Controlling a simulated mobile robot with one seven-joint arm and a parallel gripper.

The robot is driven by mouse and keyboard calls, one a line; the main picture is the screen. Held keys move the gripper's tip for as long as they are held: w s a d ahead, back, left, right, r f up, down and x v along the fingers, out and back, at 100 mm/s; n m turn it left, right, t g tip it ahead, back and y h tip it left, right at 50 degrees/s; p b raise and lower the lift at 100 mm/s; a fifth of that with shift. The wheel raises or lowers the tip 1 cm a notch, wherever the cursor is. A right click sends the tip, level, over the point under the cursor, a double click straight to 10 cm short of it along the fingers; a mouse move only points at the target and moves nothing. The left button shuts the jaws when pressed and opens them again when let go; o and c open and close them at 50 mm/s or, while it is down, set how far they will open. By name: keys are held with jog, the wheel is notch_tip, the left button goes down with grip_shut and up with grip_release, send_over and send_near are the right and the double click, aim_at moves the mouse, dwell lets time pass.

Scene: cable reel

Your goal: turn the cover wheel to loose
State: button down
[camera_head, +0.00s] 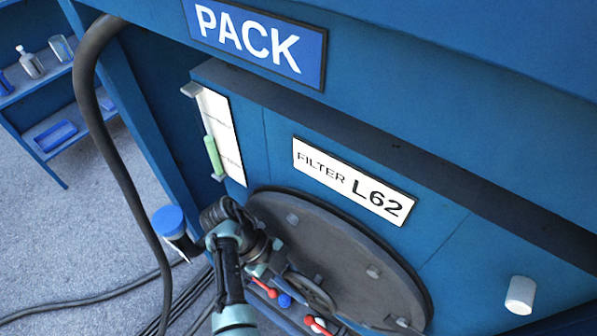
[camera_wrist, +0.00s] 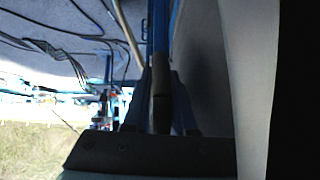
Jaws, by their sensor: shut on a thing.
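The cover (camera_head: 345,248) is a large dark grey disc with several pale bolts, on the blue cabinet's front in the head view. The cover wheel (camera_head: 316,294) is a small dark hand wheel at the cover's lower middle, partly hidden by my arm. My gripper (camera_head: 279,268) is at the wheel's upper left side, shut on its rim. The exact contact is hidden in the head view. In the wrist view, a dark finger (camera_wrist: 161,100) shows, but the wheel cannot be made out.
A white sign (camera_head: 352,180) reads FILTER L62. A white knob (camera_head: 520,295) sticks out at right. Cables (camera_head: 80,307) lie on the floor.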

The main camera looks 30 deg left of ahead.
jog(key=shift+f, duration=0.15)
jog(key=c, duration=0.8)
grip_release()
jog(key=shift+r, duration=0.2)
jog(key=p+v, duration=0.5)
jog(key=v, duration=0.7)
jog(key=shift+a+r+p, duration=0.1)
jog(key=shift+a+p, duration=0.2)
jog(key=shift+a, duration=0.05)
